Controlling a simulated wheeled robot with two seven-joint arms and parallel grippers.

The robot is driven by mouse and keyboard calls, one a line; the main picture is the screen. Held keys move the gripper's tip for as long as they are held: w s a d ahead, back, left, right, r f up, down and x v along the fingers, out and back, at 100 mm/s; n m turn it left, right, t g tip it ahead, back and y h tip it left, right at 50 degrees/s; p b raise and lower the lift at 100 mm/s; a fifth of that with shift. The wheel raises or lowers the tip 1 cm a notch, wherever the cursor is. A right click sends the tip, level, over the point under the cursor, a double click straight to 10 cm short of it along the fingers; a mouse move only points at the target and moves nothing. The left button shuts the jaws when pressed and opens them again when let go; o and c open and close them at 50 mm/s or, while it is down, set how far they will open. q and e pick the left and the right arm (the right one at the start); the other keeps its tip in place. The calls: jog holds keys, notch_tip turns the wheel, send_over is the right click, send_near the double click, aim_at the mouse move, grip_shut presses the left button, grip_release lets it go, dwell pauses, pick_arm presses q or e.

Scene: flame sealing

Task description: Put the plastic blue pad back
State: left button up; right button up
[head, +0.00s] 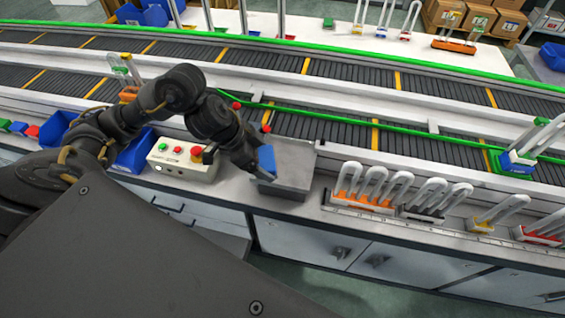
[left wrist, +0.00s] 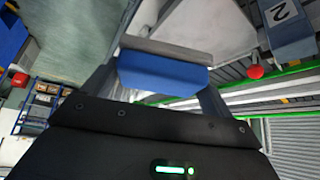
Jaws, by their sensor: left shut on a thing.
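The blue pad (head: 267,157) is in the jaws of my left gripper (head: 262,172), beside the grey metal box (head: 293,165) on the bench. In the left wrist view the blue pad (left wrist: 162,76) sits between the two fingers, and a grey strip lies along its far edge. My left gripper is shut on the pad. I cannot tell whether the pad touches the box. My right gripper is not in view.
A control box (head: 185,160) with red and green buttons stands left of the gripper. Blue bins (head: 135,152) are farther left. Racks with white loops on orange (head: 362,200) and grey (head: 420,213) bases stand to the right. The conveyor (head: 340,128) runs behind.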

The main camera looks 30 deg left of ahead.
pick_arm(q)
jog(key=b, duration=0.1)
send_over(289, 166)
jog(key=s+a, duration=0.2)
jog(key=f, duration=0.7)
jog(key=shift+w+d, duration=0.2)
jog(key=shift+w+f, duration=0.2)
jog(key=shift+f, duration=1.6)
jog(key=o, duration=0.8)
jog(key=shift+f, duration=0.15)
jog(key=shift+a+r, duration=0.1)
jog(key=shift+r, duration=0.25)
jog(key=v, duration=1.1)
jog(key=shift+r, duration=0.3)
jog(key=shift+s+a, duration=0.1)
jog(key=shift+s, duration=0.05)
